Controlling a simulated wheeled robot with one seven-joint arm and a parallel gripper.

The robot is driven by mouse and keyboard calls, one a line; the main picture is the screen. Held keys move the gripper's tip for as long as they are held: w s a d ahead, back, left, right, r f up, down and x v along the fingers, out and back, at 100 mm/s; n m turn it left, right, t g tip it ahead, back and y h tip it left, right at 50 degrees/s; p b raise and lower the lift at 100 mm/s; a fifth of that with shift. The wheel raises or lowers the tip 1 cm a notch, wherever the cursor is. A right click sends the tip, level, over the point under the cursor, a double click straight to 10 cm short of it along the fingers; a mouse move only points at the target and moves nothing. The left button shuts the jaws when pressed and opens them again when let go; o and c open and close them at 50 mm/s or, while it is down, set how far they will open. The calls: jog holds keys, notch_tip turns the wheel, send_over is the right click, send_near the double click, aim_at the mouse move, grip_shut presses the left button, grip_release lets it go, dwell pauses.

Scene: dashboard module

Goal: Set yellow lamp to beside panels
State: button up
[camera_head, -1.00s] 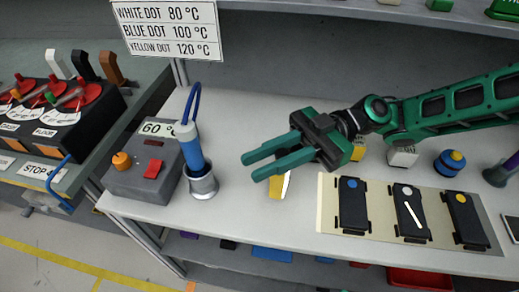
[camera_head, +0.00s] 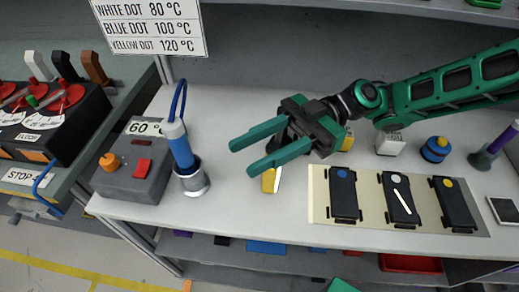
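Three dark panels lie on a beige mat (camera_head: 318,200): a blue-dot panel (camera_head: 345,198), a white-dot panel (camera_head: 397,207) with a white strip on it, and a yellow-dot panel (camera_head: 455,208). A small yellow object with a white side (camera_head: 268,181) is on the white table, left of the mat and partly hidden by my gripper. Another yellow block (camera_head: 348,141) shows partly behind my gripper. I cannot tell which is the lamp. My gripper (camera_head: 242,157) is open and appears empty, its green fingers pointing left, over or near the first yellow object.
A blue tool (camera_head: 180,148) stands in a metal holder beside a grey control box (camera_head: 135,165) on the left. A white cube (camera_head: 391,144), a blue round piece (camera_head: 435,149) and a purple-handled tool (camera_head: 491,150) stand behind the mat. A sign (camera_head: 150,25) hangs above.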

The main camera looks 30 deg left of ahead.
jog(key=s+a+r, duration=0.2)
jog(key=s+r, duration=0.7)
jog(key=s, duration=0.2)
jog(key=shift+s+a+r, duration=0.15)
jog(key=shift+s+r, duration=0.05)
jog(key=shift+r, duration=0.1)
